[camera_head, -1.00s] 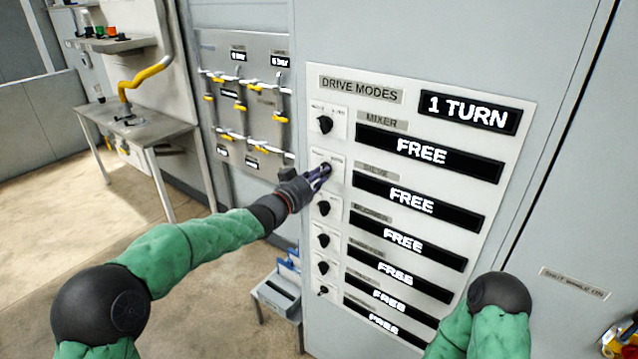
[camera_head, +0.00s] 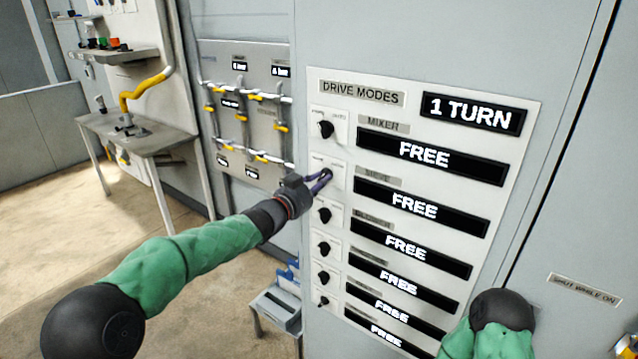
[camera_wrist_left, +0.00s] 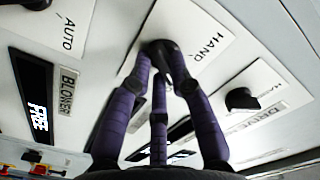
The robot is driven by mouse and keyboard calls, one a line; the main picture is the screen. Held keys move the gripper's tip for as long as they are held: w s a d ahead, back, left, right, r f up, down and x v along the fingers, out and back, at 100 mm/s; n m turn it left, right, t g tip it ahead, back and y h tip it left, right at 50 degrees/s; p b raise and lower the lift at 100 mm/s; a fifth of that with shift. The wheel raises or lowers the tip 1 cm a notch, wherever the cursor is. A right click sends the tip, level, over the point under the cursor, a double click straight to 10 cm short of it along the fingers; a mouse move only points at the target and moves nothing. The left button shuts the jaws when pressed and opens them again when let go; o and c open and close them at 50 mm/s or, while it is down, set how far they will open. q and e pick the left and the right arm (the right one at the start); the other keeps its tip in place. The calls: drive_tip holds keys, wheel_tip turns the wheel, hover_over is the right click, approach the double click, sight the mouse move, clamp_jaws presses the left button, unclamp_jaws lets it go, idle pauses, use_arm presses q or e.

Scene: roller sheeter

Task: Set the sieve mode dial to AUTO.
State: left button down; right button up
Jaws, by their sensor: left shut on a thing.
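The sieve mode dial, a black knob on a white plate (camera_head: 337,183), is second from the top on the DRIVE MODES panel (camera_head: 318,88). My left gripper (camera_head: 324,178) reaches it from the left and its purple fingers are shut on the knob. In the left wrist view the sieve dial (camera_wrist_left: 160,46) sits between the fingertips, with a HAND label at its right. The fingers hide part of the knob, so its pointer is unclear. The sieve display (camera_head: 415,206) reads FREE. My right gripper is out of view.
The mixer dial (camera_head: 326,129) is just above and the blower dial (camera_head: 324,215) just below, with further dials lower. All mode displays read FREE, and the top display (camera_head: 472,114) reads 1 TURN. A pipe panel (camera_head: 246,60) stands to the left.

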use_arm(q)
drive_tip(key=c, duration=1.1)
unclamp_jaws()
drive_tip(key=shift+a, duration=0.1)
drive_tip(key=v, duration=1.2)
drive_tip(key=s+a+f+n+g+y, duration=0.1)
drive_tip(key=s+f+n+g+y, duration=0.15)
drive_tip(key=f, duration=0.95)
drive_tip(key=s+f+n+g+y, duration=0.15)
drive_tip(key=f+n, duration=0.25)
drive_tip(key=f, duration=0.8)
drive_tip(key=s+a+f+n+g+y, duration=0.1)
drive_tip(key=s+f+n, duration=0.15)
drive_tip(key=f, duration=0.85)
drive_tip(key=s+f+n+g, duration=0.2)
drive_tip(key=s+f+g, duration=0.1)
drive_tip(key=s+f, duration=0.4)
drive_tip(key=s+f+n+g+y, duration=0.1)
drive_tip(key=s+f+n+g, duration=0.1)
drive_tip(key=s+f, duration=0.5)
drive_tip(key=s+a+f+n+g, duration=0.1)
drive_tip(key=s+f+g, duration=0.3)
drive_tip(key=s, duration=1)
drive_tip(key=shift+s+f+n+y, duration=0.15)
drive_tip(key=shift+f+n, duration=0.3)
drive_tip(key=shift+f, duration=0.5)
drive_tip(key=shift+s+f+n+y, duration=0.15)
drive_tip(key=shift+f+n, duration=0.3)
drive_tip(key=shift+f, duration=0.5)
